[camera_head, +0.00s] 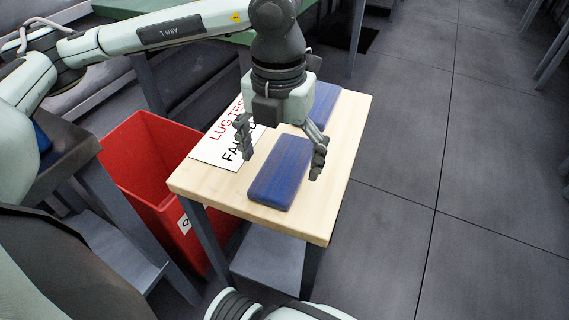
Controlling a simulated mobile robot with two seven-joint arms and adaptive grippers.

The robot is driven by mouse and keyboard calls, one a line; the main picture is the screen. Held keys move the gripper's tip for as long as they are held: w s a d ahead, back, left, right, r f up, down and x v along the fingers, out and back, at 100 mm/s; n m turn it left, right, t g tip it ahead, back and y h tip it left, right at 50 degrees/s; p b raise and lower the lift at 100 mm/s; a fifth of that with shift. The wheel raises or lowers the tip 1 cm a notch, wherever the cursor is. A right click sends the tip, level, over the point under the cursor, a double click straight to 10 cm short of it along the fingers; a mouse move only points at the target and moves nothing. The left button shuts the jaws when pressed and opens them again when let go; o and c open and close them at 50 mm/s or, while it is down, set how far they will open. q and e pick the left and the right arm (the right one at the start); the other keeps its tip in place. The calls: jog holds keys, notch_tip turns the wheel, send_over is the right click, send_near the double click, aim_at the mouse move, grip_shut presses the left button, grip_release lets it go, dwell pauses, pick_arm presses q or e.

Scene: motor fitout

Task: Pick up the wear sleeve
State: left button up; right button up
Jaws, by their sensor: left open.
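A blue slab-like block (279,178) lies on the light wooden top of a small table (225,198). A second blue piece (326,102) lies farther back on the same table, partly hidden behind my left gripper. I see no clear sleeve shape and cannot tell whether either blue piece is the wear sleeve. My left gripper (280,162) points down over the table with its fingers spread and nothing between them that I can see held. In the picture its fingers come down on either side of the near block's far end; whether they touch it is unclear. My right gripper is not in view.
A white sign (212,151) with red and black lettering lies on the table's left part, partly covered by the gripper. A red bin (139,169) stands left of the table. A green-topped bench (123,8) is behind. Dark tiled floor (450,180) on the right is clear.

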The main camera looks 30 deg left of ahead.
pick_arm(q)
notch_tip(320, 180, down, 2)
jog(key=shift+f, duration=0.1)
jog(key=c, duration=1.3)
